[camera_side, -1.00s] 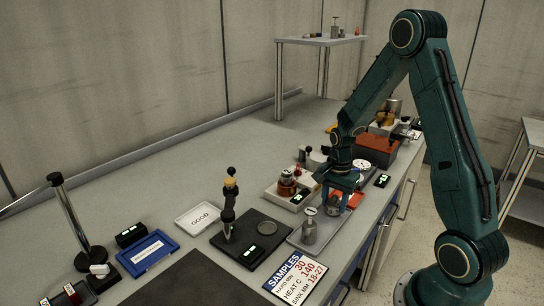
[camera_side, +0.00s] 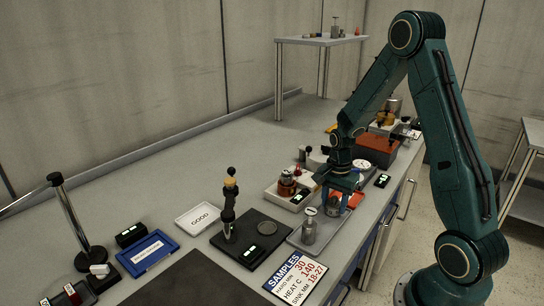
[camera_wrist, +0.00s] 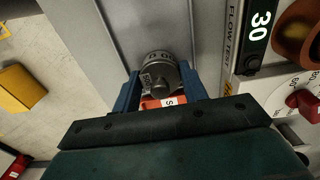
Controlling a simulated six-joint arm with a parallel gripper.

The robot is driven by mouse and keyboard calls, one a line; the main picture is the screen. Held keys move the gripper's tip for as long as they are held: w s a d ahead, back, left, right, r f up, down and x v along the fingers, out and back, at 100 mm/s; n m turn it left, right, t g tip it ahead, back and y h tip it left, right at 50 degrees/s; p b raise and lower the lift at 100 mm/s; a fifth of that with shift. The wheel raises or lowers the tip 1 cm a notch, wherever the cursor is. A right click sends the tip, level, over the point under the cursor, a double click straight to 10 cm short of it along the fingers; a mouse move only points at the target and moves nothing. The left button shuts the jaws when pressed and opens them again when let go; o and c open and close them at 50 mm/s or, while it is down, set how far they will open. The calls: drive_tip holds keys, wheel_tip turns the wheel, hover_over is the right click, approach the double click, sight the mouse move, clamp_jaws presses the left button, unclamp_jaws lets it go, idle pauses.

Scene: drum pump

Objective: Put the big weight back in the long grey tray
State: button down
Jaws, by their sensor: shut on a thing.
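The big weight (camera_wrist: 160,72) is a dark grey metal cylinder with a knob and markings on top. My gripper (camera_wrist: 160,82) is shut on it, with a blue finger on each side. In the side view my gripper (camera_side: 337,198) is at the far end of the long grey tray (camera_side: 303,243), and the weight is partly hidden there between the fingers. The weight is over or in the tray; I cannot tell whether its base touches the floor. A smaller grey metal weight (camera_side: 309,230) stands upright in the nearer part of the tray.
A red block with a white label (camera_wrist: 161,102) lies close by the weight. A pale unit with an amber-red cup (camera_side: 287,184) stands left of the tray. A black scale (camera_side: 252,240) and a samples card (camera_side: 295,277) lie nearer. A white dial (camera_side: 362,164) is behind.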

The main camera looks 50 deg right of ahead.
sight(335, 197)
idle(0.4)
drive_tip(key=c, duration=0.7)
unclamp_jaws()
drive_tip(key=shift+o, duration=0.4)
drive_tip(key=o, duration=0.6)
drive_tip(key=shift+r, duration=0.2)
drive_tip(key=shift+r, duration=3.8)
